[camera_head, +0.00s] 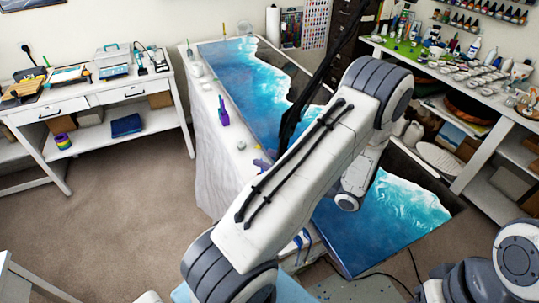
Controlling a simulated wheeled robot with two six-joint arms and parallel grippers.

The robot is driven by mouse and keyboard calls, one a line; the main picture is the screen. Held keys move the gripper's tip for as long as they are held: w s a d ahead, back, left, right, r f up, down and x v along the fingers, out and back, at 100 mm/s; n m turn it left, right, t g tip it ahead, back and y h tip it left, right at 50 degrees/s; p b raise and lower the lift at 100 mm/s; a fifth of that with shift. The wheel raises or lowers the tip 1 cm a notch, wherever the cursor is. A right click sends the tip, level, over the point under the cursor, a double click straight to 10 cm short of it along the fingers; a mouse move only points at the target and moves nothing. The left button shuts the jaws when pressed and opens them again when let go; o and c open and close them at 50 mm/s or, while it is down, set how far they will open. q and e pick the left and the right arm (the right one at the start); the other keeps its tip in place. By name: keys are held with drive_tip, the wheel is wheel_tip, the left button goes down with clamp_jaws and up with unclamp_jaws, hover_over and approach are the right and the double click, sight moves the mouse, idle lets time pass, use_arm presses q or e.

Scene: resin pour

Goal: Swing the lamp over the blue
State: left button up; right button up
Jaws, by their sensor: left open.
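A dark lamp arm (330,65) slants down from the top of the view, over the resin table, and its lower end is behind my left arm. Blue resin with a white foam edge (252,85) covers the far part of the table. More blue resin (375,225) shows at the near right; my arm hides whether the two areas join. My left arm crosses the middle of the view, with a pale wrist part (349,195) above the near blue. My left gripper is open, its fingers mostly hidden behind the arm. My right gripper is out of view.
Small cups and a purple item (222,112) stand along the table's white left edge. A white bench (125,95) with tools is at the left. A shelf bench (480,90) with bottles and cups is at the right. Carpet lies open at lower left.

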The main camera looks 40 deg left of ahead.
use_arm(q)
clamp_jaws()
idle(1.5)
